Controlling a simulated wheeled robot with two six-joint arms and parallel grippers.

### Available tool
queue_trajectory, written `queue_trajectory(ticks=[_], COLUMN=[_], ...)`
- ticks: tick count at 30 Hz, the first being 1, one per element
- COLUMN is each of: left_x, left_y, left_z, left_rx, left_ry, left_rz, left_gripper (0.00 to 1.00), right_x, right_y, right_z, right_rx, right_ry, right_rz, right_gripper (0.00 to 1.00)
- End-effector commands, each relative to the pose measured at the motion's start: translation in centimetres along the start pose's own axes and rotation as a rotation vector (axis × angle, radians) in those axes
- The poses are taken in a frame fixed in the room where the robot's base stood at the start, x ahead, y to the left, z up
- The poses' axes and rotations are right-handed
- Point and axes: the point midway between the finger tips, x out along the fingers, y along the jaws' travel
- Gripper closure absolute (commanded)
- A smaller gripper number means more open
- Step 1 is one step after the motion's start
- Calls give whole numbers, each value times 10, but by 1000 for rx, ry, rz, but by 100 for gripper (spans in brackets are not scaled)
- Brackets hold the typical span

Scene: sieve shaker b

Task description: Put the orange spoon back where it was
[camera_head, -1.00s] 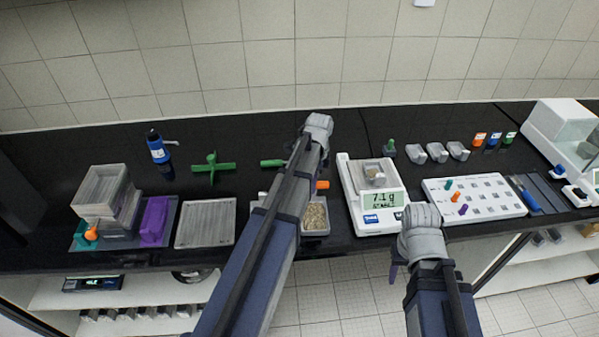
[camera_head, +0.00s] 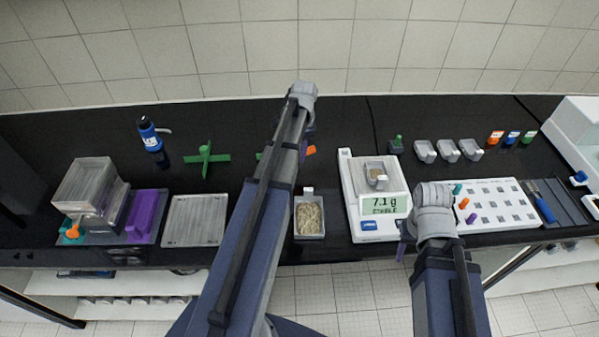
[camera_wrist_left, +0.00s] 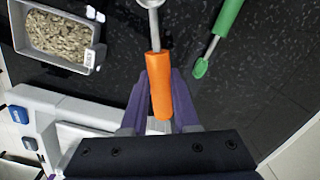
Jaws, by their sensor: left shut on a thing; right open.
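The orange spoon (camera_wrist_left: 160,92) has an orange handle and a grey metal bowl, which is cut off at the top of the left wrist view. My left gripper (camera_wrist_left: 159,84) is shut on its handle. In the head view only a bit of the orange handle (camera_head: 310,151) shows beside my left forearm, which hides most of the gripper. I cannot tell whether the spoon touches the counter. A green spoon (camera_wrist_left: 222,28) lies beside it on the black counter. My right gripper (camera_head: 402,246) is open, with its purple fingers partly hidden, near the front edge by the scale.
A tray of grain (camera_head: 309,232) is near the front edge. The scale (camera_head: 369,226) reads 7.1 g with a small scoop on it. A white rack (camera_head: 500,219) stands to the right; stacked sieve boxes (camera_head: 84,184) and a green cross-shaped piece (camera_head: 206,159) are at left. The back counter strip is clear.

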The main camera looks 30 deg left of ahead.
Motion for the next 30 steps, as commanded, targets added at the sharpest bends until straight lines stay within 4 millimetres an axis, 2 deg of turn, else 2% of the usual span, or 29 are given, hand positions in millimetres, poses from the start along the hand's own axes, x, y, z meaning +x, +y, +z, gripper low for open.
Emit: queue_trajectory(ticks=[1, 6, 14, 24, 30], left_x=[17, 37, 40, 76, 73], left_y=[0, 0, 0, 0, 0], left_z=[-1, -2, -2, -4, -4], left_rx=[0, 1, 1, 1, 1], left_ry=[0, 0, 0, 0, 0], left_rz=[0, 0, 0, 0, 0], left_gripper=[100, 100, 100, 100, 100], right_x=[17, 37, 39, 75, 73], right_y=[-2, -4, -4, -7, -7], right_z=[-1, -2, -2, -4, -4], right_rx=[0, 1, 1, 2, 2], right_ry=[0, 0, 0, 0, 0], right_rz=[0, 0, 0, 0, 0], right_gripper=[50, 50, 50, 50, 50])
